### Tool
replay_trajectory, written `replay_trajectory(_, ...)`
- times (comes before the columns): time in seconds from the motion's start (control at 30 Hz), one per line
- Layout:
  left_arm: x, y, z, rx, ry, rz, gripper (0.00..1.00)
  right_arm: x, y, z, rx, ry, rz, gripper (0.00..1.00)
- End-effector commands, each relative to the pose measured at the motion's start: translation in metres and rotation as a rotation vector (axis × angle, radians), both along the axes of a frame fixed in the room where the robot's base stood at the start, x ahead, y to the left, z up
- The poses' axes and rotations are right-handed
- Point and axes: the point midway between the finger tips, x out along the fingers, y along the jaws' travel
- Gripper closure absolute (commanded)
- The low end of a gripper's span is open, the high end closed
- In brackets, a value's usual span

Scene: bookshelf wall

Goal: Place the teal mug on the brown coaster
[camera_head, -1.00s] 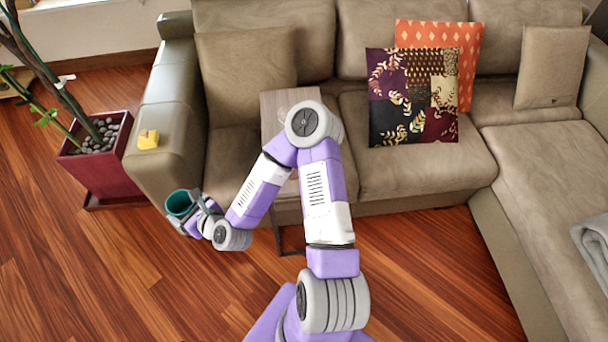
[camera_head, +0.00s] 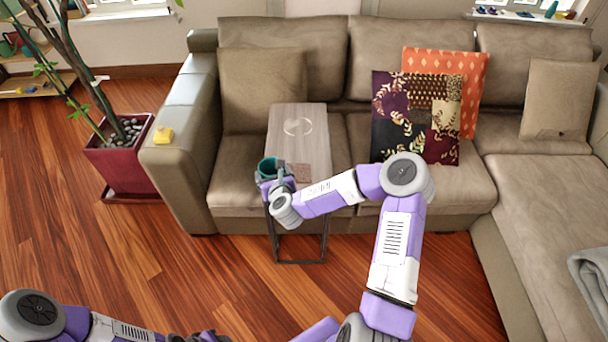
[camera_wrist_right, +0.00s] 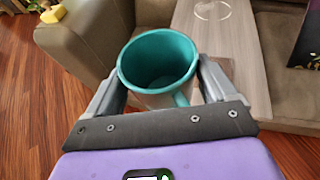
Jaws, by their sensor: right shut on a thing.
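The teal mug (camera_head: 269,165) is held upright in my right gripper (camera_head: 276,181), at the near left corner of the small side table (camera_head: 315,140). The right wrist view shows the mug (camera_wrist_right: 158,58) from above, empty, between the two fingers (camera_wrist_right: 160,85) of the shut gripper. The brown coaster (camera_head: 300,173) appears to be a square patch near the table's front edge, just right of the mug and partly behind my right arm. My left gripper (camera_head: 198,338) is only partly visible at the bottom edge; its fingers cannot be made out.
A pale ring (camera_head: 298,127) lies farther back on the tabletop. The table stands against the sofa (camera_head: 225,175), with a yellow object (camera_head: 164,134) on its left armrest. A potted plant (camera_head: 122,165) stands at left. The wooden floor (camera_head: 120,250) in front is clear.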

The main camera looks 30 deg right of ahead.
Motion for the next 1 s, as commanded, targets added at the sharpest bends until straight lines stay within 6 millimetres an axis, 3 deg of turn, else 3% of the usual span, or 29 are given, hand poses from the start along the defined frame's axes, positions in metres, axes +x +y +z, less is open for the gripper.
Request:
replay_trajectory(0.03, 0.0, 0.0, 0.0, 0.0, 0.0, 0.0, 0.57, 0.016, -0.022, 0.004, 0.001, -0.006, -0.055, 0.57)
replay_trajectory(0.2, 0.0, 0.0, 0.001, 0.0, 0.0, 0.0, 0.57, 0.048, -0.084, 0.01, 0.014, -0.005, -0.196, 0.57)
replay_trajectory(0.4, 0.0, 0.0, 0.0, 0.0, 0.0, 0.0, 0.57, 0.064, -0.124, 0.014, 0.032, -0.005, -0.279, 0.57)
replay_trajectory(0.47, 0.0, 0.0, -0.001, 0.0, 0.0, 0.0, 0.57, 0.065, -0.128, 0.01, 0.034, -0.004, -0.288, 0.57)
replay_trajectory(0.73, 0.0, 0.0, -0.018, 0.0, 0.0, 0.0, 0.57, 0.066, -0.13, -0.039, 0.036, -0.002, -0.293, 0.57)
replay_trajectory(1.0, 0.0, 0.0, -0.025, 0.0, 0.0, 0.0, 0.57, 0.066, -0.13, -0.061, 0.035, -0.004, -0.294, 0.57)
